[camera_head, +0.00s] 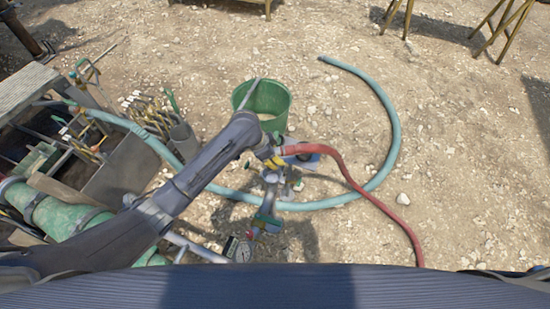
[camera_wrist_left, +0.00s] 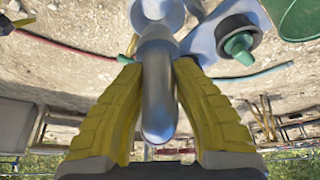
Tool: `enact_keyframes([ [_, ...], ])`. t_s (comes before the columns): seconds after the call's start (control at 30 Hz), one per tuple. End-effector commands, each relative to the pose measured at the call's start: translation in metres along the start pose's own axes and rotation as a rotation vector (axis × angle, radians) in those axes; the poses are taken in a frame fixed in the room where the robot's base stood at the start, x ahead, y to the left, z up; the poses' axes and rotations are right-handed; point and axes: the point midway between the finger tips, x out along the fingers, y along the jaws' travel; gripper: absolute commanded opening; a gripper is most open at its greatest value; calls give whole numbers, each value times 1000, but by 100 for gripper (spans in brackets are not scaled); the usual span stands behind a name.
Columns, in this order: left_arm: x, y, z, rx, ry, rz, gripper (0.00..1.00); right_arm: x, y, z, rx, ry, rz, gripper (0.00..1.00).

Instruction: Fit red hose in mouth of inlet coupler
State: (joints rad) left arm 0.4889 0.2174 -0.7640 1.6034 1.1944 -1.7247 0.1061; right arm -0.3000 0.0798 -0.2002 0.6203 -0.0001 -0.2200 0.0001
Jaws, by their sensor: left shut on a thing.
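The red hose (camera_head: 345,171) runs from beside my left gripper (camera_head: 274,162) in a curve down to the right. A red line (camera_wrist_left: 66,44) shows at the left of the left wrist view and passes behind the fingers. My left gripper's yellow fingers (camera_wrist_left: 156,95) are shut on a rounded grey metal piece (camera_wrist_left: 158,92), which leads up to a pale metal fitting (camera_wrist_left: 156,10). I cannot tell which part is the inlet coupler. Whether the hose end sits in a mouth is hidden by the gripper. My right gripper is not in view.
A green bucket (camera_head: 275,99) stands just behind the gripper. A thick teal hose (camera_head: 393,125) loops around on the ground. A pressure gauge (camera_head: 241,252) is in front. Tools and a crate (camera_head: 122,175) crowd the left. The ground at right is mostly open.

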Motion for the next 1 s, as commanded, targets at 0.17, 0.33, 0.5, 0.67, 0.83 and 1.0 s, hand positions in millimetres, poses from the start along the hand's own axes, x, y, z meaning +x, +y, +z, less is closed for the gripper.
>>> enact_keyframes([
  [0.17,2,0,0,0,2,0,0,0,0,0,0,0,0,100],
  [0.33,10,0,3,0,1,1,0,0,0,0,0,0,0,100],
  [0.5,19,0,7,0,1,0,0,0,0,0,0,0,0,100],
  [0.67,25,0,10,-1,2,0,0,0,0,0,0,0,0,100],
  [0.83,27,0,10,0,3,-1,0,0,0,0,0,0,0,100],
  [1.0,27,0,10,0,2,-1,0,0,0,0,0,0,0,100],
])
